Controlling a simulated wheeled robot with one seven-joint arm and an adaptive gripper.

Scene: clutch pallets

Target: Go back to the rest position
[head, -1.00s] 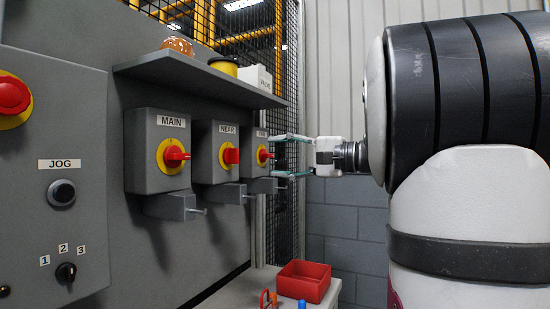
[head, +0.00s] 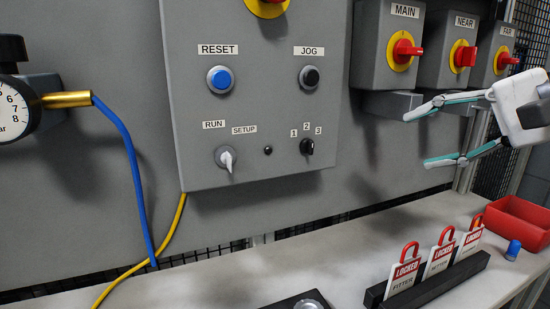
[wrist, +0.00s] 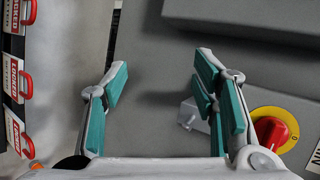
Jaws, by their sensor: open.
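My gripper (head: 417,141) is open and empty in the head view, its two teal-padded fingers spread and pointing left. It hangs in front of the grey panel, below the MAIN switch (head: 404,50) and NEAR switch (head: 463,56). The FAR switch (head: 504,60) is above and behind my wrist. In the wrist view my gripper (wrist: 160,62) shows both fingers apart with nothing between them. A red knob on a yellow plate (wrist: 272,132) is to the right of the fingers, its label cut off by the edge.
A black rack (head: 432,284) holds several red-and-white LOCKED tags (head: 404,275) on the bench below. A red bin (head: 517,222) and a small blue object (head: 513,249) are at the right. A control box (head: 262,110) and a gauge with a blue hose (head: 130,165) are left.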

